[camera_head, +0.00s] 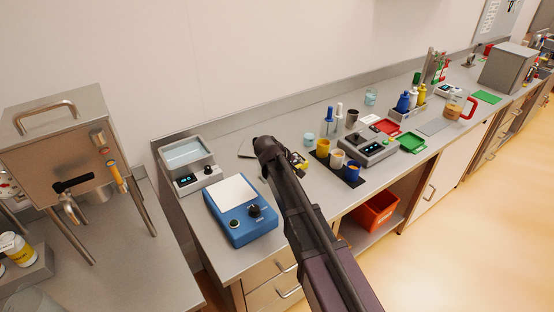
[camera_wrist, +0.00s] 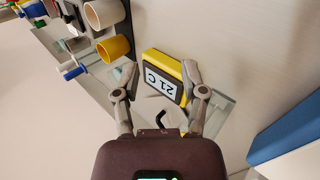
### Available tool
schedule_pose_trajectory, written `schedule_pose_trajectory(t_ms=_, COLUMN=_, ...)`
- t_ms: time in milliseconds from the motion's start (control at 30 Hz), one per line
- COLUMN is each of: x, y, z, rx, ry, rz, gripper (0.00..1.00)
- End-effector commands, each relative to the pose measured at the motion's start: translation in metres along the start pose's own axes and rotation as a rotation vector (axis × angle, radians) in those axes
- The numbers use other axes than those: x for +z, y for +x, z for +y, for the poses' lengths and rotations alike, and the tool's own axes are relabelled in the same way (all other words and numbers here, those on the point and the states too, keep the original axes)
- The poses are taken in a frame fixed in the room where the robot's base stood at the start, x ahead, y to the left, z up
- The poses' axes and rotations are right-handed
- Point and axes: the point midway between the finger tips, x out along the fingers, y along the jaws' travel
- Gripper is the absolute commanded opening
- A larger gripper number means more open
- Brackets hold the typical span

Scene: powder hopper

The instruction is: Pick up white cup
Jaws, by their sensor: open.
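In the wrist view the white cup (camera_wrist: 103,13) is at the top edge, partly cut off, beside the yellow cup (camera_wrist: 114,48). My gripper (camera_wrist: 158,74) is open, with its fingers apart on both sides of a yellow device (camera_wrist: 153,58) whose display reads 21 C. Whether the fingers touch the device I cannot tell. The white cup lies outside the fingers, up and to the left in the wrist view.
A blue instrument (camera_head: 240,211) and a grey water bath (camera_head: 187,162) stand left of my arm. A steel hopper (camera_head: 60,140) is at far left.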

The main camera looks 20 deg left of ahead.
Motion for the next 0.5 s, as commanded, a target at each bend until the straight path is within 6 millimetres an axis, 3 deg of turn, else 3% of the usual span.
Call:
schedule_pose_trajectory(t_ms=33, x=0.024, y=0.013, z=0.0, rx=-0.028, ry=0.037, rz=-0.018, gripper=0.55)
schedule_pose_trajectory(t_ms=200, x=0.092, y=0.049, z=0.0, rx=-0.139, ry=0.176, rz=-0.074, gripper=0.55)
schedule_pose_trajectory(t_ms=500, x=0.206, y=0.091, z=-0.013, rx=-0.331, ry=0.43, rz=-0.168, gripper=0.55)
